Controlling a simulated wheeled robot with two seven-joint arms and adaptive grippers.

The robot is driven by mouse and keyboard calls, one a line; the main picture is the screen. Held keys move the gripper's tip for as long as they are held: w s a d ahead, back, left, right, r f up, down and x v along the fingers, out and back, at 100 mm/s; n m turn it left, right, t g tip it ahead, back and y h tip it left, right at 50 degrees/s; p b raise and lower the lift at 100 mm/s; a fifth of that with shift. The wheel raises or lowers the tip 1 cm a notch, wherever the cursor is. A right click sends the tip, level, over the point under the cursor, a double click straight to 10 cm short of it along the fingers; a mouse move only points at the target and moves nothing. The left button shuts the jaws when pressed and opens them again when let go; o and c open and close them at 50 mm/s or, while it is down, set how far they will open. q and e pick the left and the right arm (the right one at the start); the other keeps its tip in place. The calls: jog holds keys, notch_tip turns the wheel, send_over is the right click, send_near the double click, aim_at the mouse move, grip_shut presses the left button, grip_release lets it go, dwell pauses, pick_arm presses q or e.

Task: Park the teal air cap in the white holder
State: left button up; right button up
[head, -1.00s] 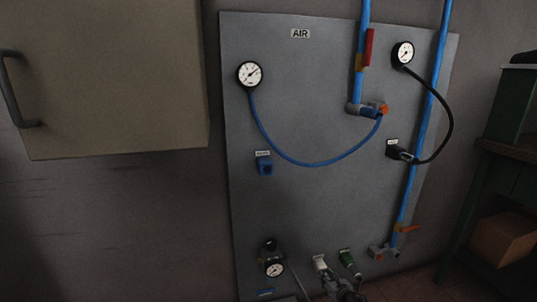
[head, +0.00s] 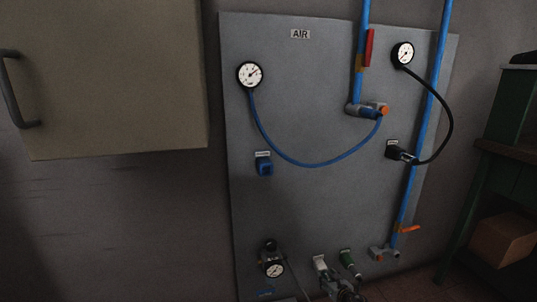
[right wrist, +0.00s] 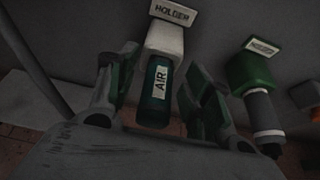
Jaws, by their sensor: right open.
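The teal air cap (right wrist: 155,98), marked AIR, hangs upright with its top against the underside of the white holder (right wrist: 165,40) in the right wrist view. How far it sits inside is hidden. My right gripper (right wrist: 164,88) is open, with one finger on each side of the cap and a visible gap on the right side. In the head view the white holder (head: 320,263) is low on the grey panel, and my right gripper (head: 345,292) is just below it at the bottom edge. My left gripper is out of view.
A green holder (right wrist: 248,72) with a grey and white fitting (right wrist: 263,112) stands close right of my gripper. A gauge unit (head: 273,268) is left of the white holder. A pipe valve with an orange handle (head: 408,229) is to the right.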

jog(key=shift+s+d, duration=0.1)
jog(key=shift+s, duration=0.05)
jog(key=shift+s+r, duration=0.15)
jog(key=shift+s, duration=0.15)
jog(key=shift+s+d+r, duration=0.1)
jog(key=shift+s+d, duration=0.15)
jog(key=shift+s, duration=0.2)
jog(key=s+d, duration=0.2)
jog(key=s, duration=0.8)
jog(key=shift+s, duration=0.3)
jog(key=shift+d, duration=0.1)
